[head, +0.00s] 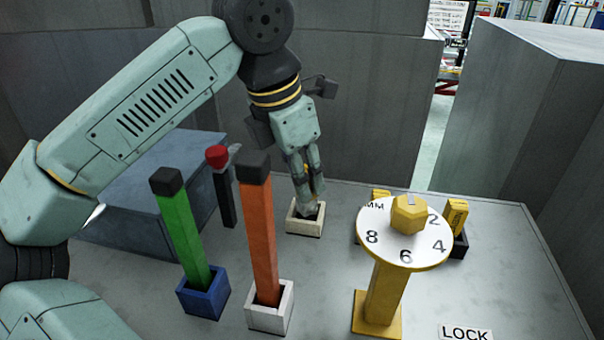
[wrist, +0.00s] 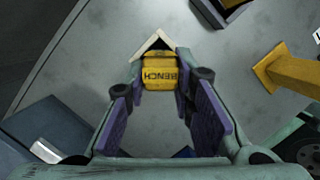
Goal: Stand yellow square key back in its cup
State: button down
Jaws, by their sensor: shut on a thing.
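My gripper (head: 312,192) points down at the cream square cup (head: 291,221) on the bench top. It is shut on the yellow square key (wrist: 160,78), which reads BENCH in the wrist view. In the head view only a sliver of the yellow key (head: 307,172) shows between the fingers. The cream cup also shows in the wrist view (wrist: 146,47), behind the key. The fingertips are close to the cup's opening. The key's lower end is hidden, so I cannot tell whether it is inside the cup.
A green bar (head: 182,225) stands in a blue cup, and an orange bar (head: 260,230) in a white cup. A red-topped black lever (head: 222,185) is left of the gripper. A numbered dial (head: 383,240) on a yellow post stands right, before another yellow key (head: 456,216). Grey walls rise behind.

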jog(key=c, duration=1.4)
grip_release()
jog(key=shift+o, duration=0.2)
jog(key=v, duration=1.3)
jog(key=shift+d+r+p, duration=0.15)
jog(key=shift+r+p, duration=0.05)
jog(key=shift+p, duration=0.1)
jog(key=shift+w+r, duration=0.1)
